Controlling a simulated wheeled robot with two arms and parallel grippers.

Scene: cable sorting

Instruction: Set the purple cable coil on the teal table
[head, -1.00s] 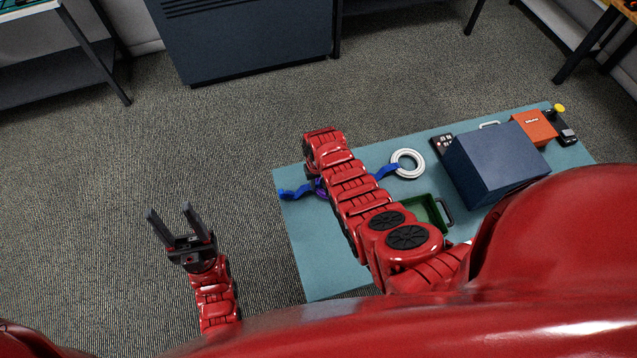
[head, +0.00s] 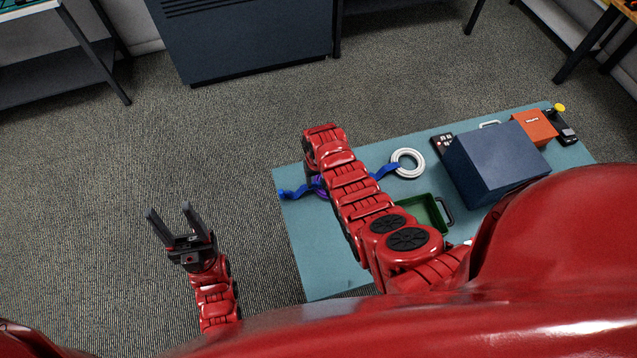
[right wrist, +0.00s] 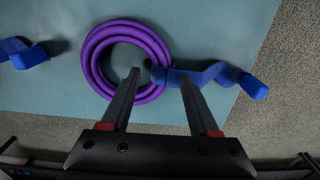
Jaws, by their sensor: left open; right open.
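The purple cable coil (right wrist: 91,62) lies flat on the teal table (right wrist: 215,28) in the right wrist view. In the head view only a bit of the coil (head: 319,187) shows beside my right arm, near the left end of the table (head: 315,255). My right gripper (right wrist: 160,77) is open above the coil's right side, one fingertip over the ring's hole and the other outside the ring, over a blue strap. Whether it touches the coil I cannot tell. My right arm hides this gripper in the head view. My left gripper (head: 172,218) is open and empty over the floor.
The blue strap (right wrist: 225,76) lies beside the coil, with another blue piece (right wrist: 28,58) to the left. A white ring (head: 397,161), green tray (head: 424,209), dark blue box (head: 485,168) and orange box (head: 536,127) stand further right on the table.

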